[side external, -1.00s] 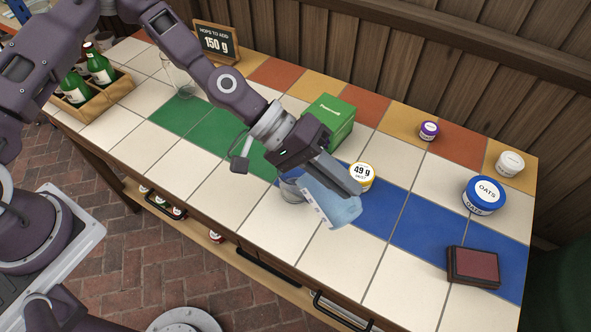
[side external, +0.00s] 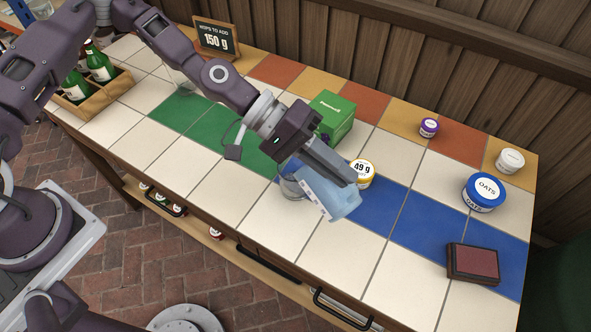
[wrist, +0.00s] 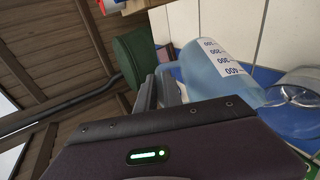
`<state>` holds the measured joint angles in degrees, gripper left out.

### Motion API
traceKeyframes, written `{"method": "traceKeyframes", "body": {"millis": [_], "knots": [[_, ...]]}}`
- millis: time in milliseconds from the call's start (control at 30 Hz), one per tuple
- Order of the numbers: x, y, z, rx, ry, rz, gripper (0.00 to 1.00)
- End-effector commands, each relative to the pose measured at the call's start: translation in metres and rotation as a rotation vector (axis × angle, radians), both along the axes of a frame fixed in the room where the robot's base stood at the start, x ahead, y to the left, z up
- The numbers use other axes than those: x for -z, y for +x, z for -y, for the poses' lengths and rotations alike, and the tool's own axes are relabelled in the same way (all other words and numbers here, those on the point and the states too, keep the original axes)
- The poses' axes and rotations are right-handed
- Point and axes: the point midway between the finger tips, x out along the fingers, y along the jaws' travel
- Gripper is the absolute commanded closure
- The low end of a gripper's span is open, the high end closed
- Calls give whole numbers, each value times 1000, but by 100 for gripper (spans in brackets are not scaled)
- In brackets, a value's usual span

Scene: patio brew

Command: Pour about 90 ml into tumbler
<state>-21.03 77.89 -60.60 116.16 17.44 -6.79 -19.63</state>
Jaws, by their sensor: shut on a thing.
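A translucent blue measuring jug (side external: 338,202) with a white graduated label is held strongly tilted above the table. It also shows in the wrist view (wrist: 207,75), where its scale numbers are visible. My gripper (side external: 343,172) is shut on the jug. The clear glass tumbler (side external: 291,188) stands upright beside the blue tiles, just left of the jug's label end and partly hidden by it. The tumbler also shows in the wrist view (wrist: 300,95), close to the jug's labelled end. I cannot tell the liquid level in either vessel or whether a stream is falling.
A yellow-rimmed tub marked 49 g (side external: 361,173) and a green box (side external: 332,115) stand close behind the jug. A blue oats tub (side external: 484,191) and a dark red box (side external: 473,264) are to the right. A bottle crate (side external: 92,90) stands left. The front white tiles are clear.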

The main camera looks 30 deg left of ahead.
Motion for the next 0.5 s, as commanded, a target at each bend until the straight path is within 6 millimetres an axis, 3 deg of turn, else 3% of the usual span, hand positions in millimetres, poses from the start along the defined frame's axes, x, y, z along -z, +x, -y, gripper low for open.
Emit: {"method": "traceKeyframes", "body": {"millis": [500], "knots": [[-3,2,-3,-2,-31,-10,100]]}}
